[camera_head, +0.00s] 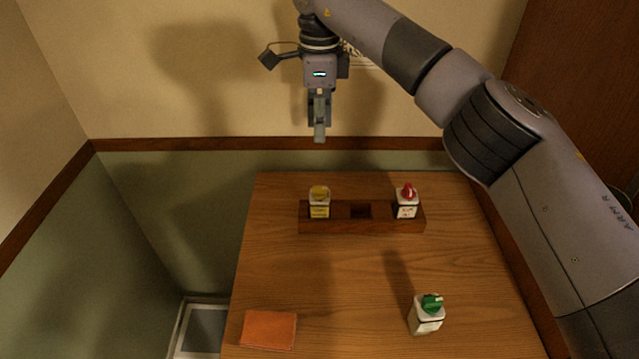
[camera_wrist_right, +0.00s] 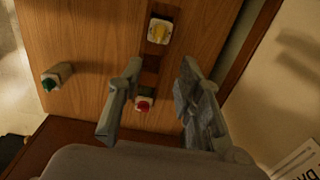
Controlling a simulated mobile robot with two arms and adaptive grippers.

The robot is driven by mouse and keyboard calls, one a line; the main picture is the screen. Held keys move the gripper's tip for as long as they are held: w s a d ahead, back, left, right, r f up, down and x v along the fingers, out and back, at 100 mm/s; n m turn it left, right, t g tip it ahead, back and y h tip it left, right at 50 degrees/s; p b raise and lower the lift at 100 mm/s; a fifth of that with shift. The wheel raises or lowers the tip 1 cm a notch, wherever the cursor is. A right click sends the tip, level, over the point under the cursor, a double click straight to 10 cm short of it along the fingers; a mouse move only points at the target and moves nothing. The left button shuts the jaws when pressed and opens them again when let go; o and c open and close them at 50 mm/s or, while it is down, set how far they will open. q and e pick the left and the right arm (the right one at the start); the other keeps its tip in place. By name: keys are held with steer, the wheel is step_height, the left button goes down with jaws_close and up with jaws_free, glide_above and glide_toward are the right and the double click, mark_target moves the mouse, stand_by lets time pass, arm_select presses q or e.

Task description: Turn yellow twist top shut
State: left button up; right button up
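The yellow-topped white bottle (camera_head: 320,204) with a yellow label stands upright in the left slot of a dark wooden rack (camera_head: 361,226). Its yellow twist top (camera_head: 319,191) also shows in the right wrist view (camera_wrist_right: 158,32). I cannot tell whether the top is shut. My right gripper (camera_head: 319,138) hangs fingers-down, above the bottle in the head picture and clear of it. In the right wrist view its two fingers (camera_wrist_right: 160,66) are wide apart with nothing held between them. My left gripper is not in view.
A red-topped bottle (camera_head: 407,203) stands in the rack's right slot; the middle slot is empty. A green-topped bottle (camera_head: 427,315) stands on the wooden table (camera_head: 340,285) at front right. An orange cloth-like square (camera_head: 268,330) lies front left. Walls rise behind the table.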

mark_target(320, 188)
step_height(320, 188, down, 16)
steer(key=p, duration=0.4)
steer(key=shift+r, duration=0.25)
jaws_close()
